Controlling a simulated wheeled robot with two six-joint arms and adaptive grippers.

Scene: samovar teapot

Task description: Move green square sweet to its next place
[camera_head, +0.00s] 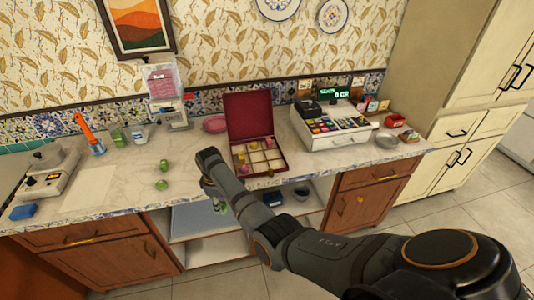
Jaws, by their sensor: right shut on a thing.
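My right gripper (214,196) reaches in from the right, points down at the counter's front edge, and is shut on a small green thing (221,208), which looks like the green square sweet. Its shape is too small and too covered by the fingers to make out. The open dark red box (249,117) stands to the right of the gripper, with its lid up and a divided tray holding a few yellowish and reddish sweets. Two other green sweets (163,166) (161,185) lie on the counter, left of the gripper. My left gripper is out of view.
A cash register (335,130) stands right of the box, with a grey bowl (386,141) beyond it. A pink dish (215,124) and a weighing stand (168,100) are at the back. A scale (48,175) and blue sponge (22,212) are at left. The counter's left middle is mostly clear.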

